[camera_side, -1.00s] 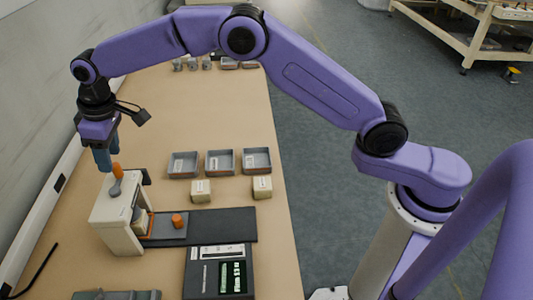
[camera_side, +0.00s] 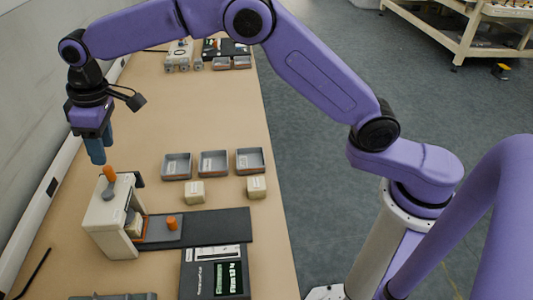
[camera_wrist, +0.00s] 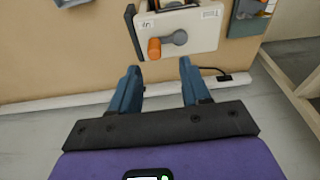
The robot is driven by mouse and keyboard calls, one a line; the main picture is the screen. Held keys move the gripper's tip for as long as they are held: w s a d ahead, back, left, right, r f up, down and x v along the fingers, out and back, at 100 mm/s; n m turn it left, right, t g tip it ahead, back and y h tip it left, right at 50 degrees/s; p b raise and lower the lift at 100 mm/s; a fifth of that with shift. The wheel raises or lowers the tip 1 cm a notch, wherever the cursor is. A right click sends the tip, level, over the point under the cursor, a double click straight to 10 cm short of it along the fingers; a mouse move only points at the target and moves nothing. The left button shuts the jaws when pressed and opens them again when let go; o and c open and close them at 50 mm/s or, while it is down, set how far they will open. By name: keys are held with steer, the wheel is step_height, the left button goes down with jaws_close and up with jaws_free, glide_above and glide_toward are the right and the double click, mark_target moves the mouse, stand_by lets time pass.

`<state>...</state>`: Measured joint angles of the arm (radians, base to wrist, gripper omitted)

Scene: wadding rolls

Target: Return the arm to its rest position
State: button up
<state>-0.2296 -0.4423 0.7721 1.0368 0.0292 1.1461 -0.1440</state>
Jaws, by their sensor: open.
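My gripper (camera_side: 96,150) hangs from my purple arm at the left of the side view, above and a little behind a beige press-like device. In the wrist view my gripper (camera_wrist: 158,82) shows two blue fingers spread apart with nothing between them. The beige device (camera_side: 103,228) stands on the table and has a grey lever with an orange knob (camera_side: 109,174) on top. In the wrist view the lever's orange knob (camera_wrist: 154,48) lies just beyond the fingertips, apart from them. My arm reaches over the table from its base at the right.
Three grey trays (camera_side: 214,163) stand in a row on the table (camera_side: 150,110), with two small beige blocks (camera_side: 195,193) before them. A dark display unit (camera_side: 215,272) lies at the front. A wall (camera_side: 35,90) runs along the left. The table's middle beyond the trays is clear.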

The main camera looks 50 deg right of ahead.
steer(key=s+d+n, duration=0.1)
steer(key=s+d, duration=1.4)
steer(key=s, duration=0.3)
steer(key=s+d+n+g+h, duration=0.1)
steer(key=s+d+n, duration=0.1)
steer(key=s+d, duration=1.4)
steer(key=s, duration=0.3)
steer(key=shift+s+f, duration=0.3)
steer(key=shift+f, duration=0.05)
steer(key=shift+o, duration=0.4)
steer(key=shift+w+a, duration=0.1)
steer(key=shift+a, duration=0.05)
